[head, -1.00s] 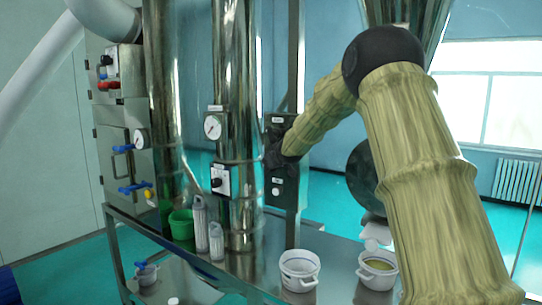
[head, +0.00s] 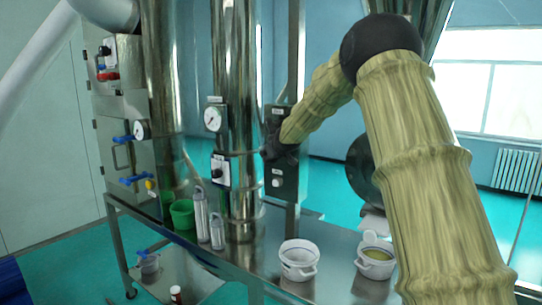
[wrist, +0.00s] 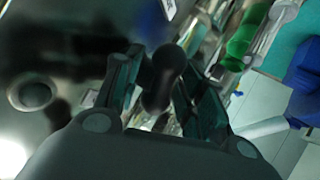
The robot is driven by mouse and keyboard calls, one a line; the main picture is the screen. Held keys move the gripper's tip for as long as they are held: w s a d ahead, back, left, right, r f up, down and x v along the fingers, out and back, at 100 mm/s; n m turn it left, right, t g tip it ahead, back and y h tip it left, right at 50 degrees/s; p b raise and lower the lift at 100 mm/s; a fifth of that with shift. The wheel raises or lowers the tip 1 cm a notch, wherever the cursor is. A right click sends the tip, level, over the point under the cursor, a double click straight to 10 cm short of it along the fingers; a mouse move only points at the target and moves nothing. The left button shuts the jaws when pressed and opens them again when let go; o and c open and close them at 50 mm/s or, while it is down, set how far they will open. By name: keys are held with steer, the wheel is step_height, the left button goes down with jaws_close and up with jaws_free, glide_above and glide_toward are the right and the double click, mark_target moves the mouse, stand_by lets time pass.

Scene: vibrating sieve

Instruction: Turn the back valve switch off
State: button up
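My gripper (head: 272,148) is at the upper front of a dark grey control box (head: 288,182) on the post behind the steel columns, and hides part of it. In the wrist view my gripper (wrist: 157,82) has its fingers apart. A black rounded knob (wrist: 166,68) lies between them, with a visible gap on its left; whether the right finger touches it is unclear. The knob is hidden in the head view. Blue valve handles (head: 136,180) stick out from the steel cabinet at left. No label visibly marks the back valve switch.
A white switch box with a black knob (head: 219,170) and a gauge (head: 213,118) are on the middle column. A green bucket (head: 182,214), metal cylinders and white pots (head: 298,260) stand on the steel table (head: 243,258). Open floor lies behind.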

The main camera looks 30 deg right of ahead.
steer(key=shift+s, duration=0.1)
steer(key=v, duration=1.1)
steer(key=shift+s+r, duration=0.2)
steer(key=shift+s, duration=0.15)
steer(key=shift+a, duration=0.1)
